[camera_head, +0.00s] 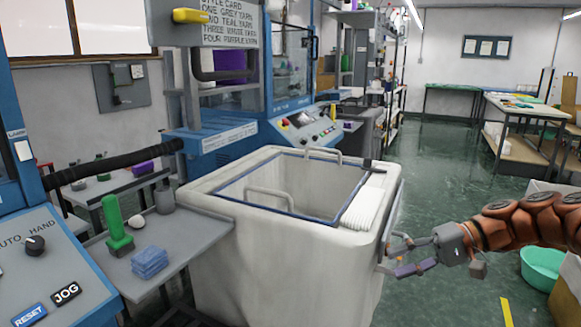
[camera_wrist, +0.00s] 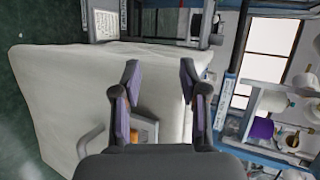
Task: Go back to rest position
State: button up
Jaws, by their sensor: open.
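My gripper (camera_head: 402,256) is at the end of my orange-brown arm, on the right of the picture. It points left at the right side of the large white bin (camera_head: 250,270), low beside its wall. In the wrist view my gripper (camera_wrist: 159,76) has its two purple-padded fingers spread apart, with nothing held between the tips. The white bin (camera_wrist: 75,90) fills much of that view behind the fingers. I cannot tell whether a fingertip touches the bin.
A teal basin (camera_head: 541,266) is on the floor at right. Open green floor (camera_head: 440,160) lies behind the bin, toward tables (camera_head: 525,108).

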jog(key=s+a+r+n+g+h+p, duration=0.1)
jog(key=s+a+r+g+h+p, duration=0.2)
jog(key=s+a, duration=0.4)
jog(key=s+a+r+n+h+p, duration=0.1)
jog(key=s+a+r+h+p, duration=0.2)
jog(key=s+a+p, duration=0.35)
jog(key=s+d+h+p, duration=0.3)
jog(key=s+d+p, duration=0.1)
jog(key=s, duration=0.5)
jog(key=s+d+h+p, duration=0.3)
jog(key=s+d+h, duration=0.1)
jog(key=s, duration=0.4)
jog(key=shift+s+d+m+t+p, duration=0.3)
jog(key=shift+s+d+p, duration=0.05)
jog(key=shift+d, duration=0.05)
jog(key=shift+r, duration=0.1)
